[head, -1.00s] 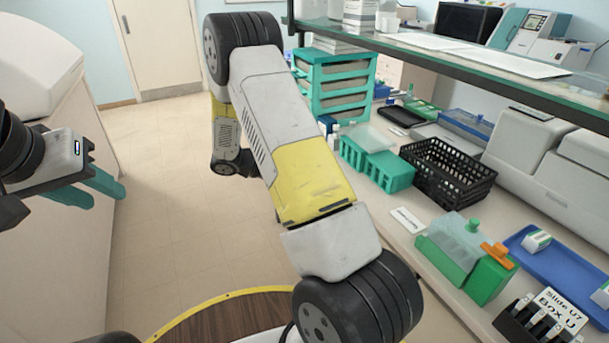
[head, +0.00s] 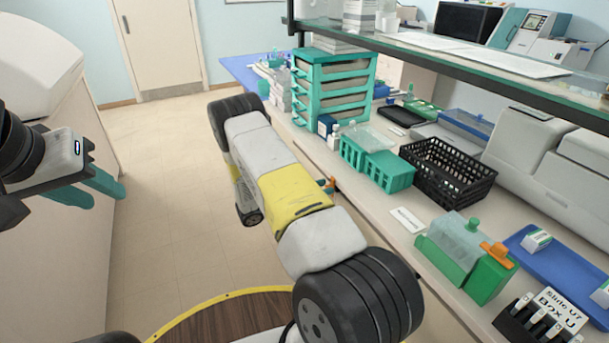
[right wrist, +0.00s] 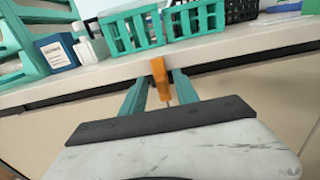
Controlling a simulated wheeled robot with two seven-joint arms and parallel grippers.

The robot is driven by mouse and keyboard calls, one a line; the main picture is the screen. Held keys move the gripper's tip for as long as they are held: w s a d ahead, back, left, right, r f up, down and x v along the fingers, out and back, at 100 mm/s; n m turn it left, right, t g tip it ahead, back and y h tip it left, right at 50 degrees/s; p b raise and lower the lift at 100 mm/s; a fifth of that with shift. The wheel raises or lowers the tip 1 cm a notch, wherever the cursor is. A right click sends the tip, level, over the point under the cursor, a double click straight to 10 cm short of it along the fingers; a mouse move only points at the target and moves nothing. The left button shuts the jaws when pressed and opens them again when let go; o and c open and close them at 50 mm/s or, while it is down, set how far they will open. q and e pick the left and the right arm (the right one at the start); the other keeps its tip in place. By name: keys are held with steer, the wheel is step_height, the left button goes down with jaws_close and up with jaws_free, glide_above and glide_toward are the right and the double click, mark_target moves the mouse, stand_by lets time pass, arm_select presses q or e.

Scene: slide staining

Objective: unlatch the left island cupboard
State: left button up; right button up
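In the right wrist view an orange latch (right wrist: 159,75) shows at the front of the island, just under the counter edge. My right gripper (right wrist: 160,84) has its two teal fingers apart, one on each side of the latch, with gaps visible. Whether a finger touches it I cannot tell. In the head view my right forearm hides most of the cupboard front; a small orange bit (head: 329,183) shows beside the arm under the counter. My left gripper (head: 107,196) is at the left, open and empty, far from the island.
Above the latch, the counter (head: 352,193) carries teal racks (head: 388,172), a black basket (head: 448,174), bottles (right wrist: 56,53) and a teal drawer unit (head: 335,84). A glass shelf (head: 440,50) hangs over it. The floor (head: 165,190) between the island and the left-hand bench is clear.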

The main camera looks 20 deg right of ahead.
steer(key=shift+d, duration=0.45)
jaws_close()
